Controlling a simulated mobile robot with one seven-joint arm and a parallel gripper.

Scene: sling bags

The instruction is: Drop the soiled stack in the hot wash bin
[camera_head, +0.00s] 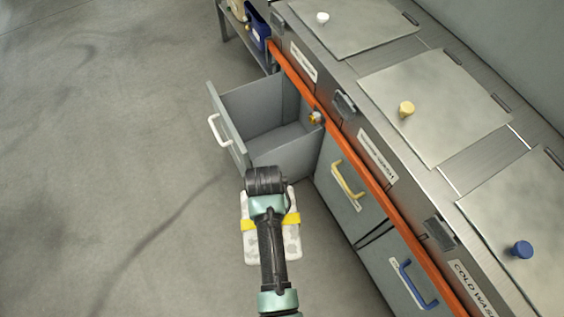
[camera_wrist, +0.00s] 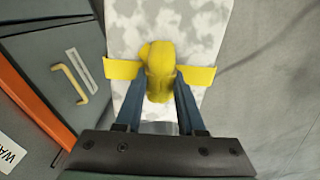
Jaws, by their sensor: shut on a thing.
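The soiled stack (camera_head: 250,247) is a pale block with grey blotches and a yellow band. It hangs below my arm in the head view, just in front of the open drawer bin. In the wrist view my gripper (camera_wrist: 160,92) is shut on the yellow lump at the band of the stack (camera_wrist: 205,25). In the head view my arm hides the grip. The open grey bin (camera_head: 229,127) has a white handle (camera_head: 217,130) and looks empty where I can see in. I cannot read the label (camera_head: 303,62) above it.
A shut bin with a yellow handle (camera_head: 347,179) and one with a blue handle (camera_head: 418,284), labelled COLD WASH, stand to the right. An orange rail (camera_head: 361,145) runs along the counter front. A small brass fitting (camera_head: 316,118) sits beside the open bin. The floor at left is clear.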

